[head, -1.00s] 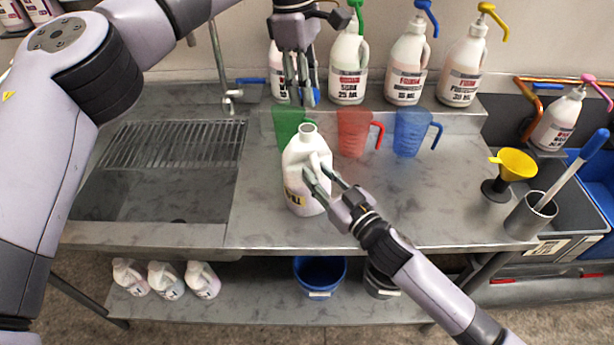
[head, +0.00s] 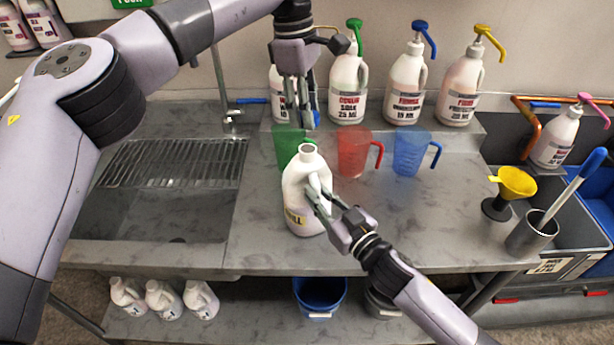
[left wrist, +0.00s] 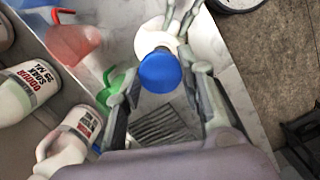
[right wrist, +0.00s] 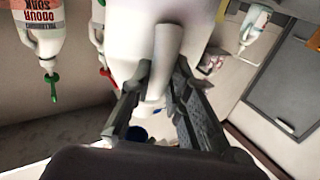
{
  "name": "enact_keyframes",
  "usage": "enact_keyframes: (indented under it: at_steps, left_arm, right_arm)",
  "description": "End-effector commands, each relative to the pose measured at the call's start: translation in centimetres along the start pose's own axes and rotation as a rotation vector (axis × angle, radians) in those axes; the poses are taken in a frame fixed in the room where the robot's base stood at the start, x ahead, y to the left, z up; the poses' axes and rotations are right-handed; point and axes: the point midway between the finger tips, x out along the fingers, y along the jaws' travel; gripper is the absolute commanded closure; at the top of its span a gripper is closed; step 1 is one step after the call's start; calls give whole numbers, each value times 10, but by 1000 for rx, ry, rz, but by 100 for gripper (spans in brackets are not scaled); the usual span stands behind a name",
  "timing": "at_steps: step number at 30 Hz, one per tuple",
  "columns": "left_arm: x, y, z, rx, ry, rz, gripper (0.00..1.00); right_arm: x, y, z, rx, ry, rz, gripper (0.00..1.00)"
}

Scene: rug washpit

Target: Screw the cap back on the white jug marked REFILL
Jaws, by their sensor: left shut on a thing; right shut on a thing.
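The white jug (head: 297,200) stands upright on the steel counter, its neck open and the end of a yellow label showing. My right gripper (head: 318,195) is shut on the jug's handle, which shows between its fingers in the right wrist view (right wrist: 165,60). My left gripper (head: 304,126) is above and behind the jug's neck in the head view, pointing down. In the left wrist view a blue cap (left wrist: 160,72) sits between its fingertips, with the jug (left wrist: 155,40) partly hidden beyond it. The cap is apart from the neck in the head view.
Green (head: 286,145), red (head: 353,152) and blue (head: 408,153) measuring jugs stand close behind the white jug. Pump bottles (head: 347,92) line the back shelf. A sink (head: 150,205) is left; a yellow funnel (head: 515,182) and a steel pot (head: 530,235) are right. The front counter is clear.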

Motion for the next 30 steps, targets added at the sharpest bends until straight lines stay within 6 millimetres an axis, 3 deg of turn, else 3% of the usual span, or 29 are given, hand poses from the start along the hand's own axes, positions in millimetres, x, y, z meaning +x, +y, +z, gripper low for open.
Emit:
enact_keyframes:
  at_steps: [9,30]
  left_arm:
    - [44,0,-6,0,2,-6,74]
    - [53,0,-8,-1,3,-7,74]
  right_arm:
    - [0,0,0,-1,0,0,100]
    - [0,0,0,-1,1,1,100]
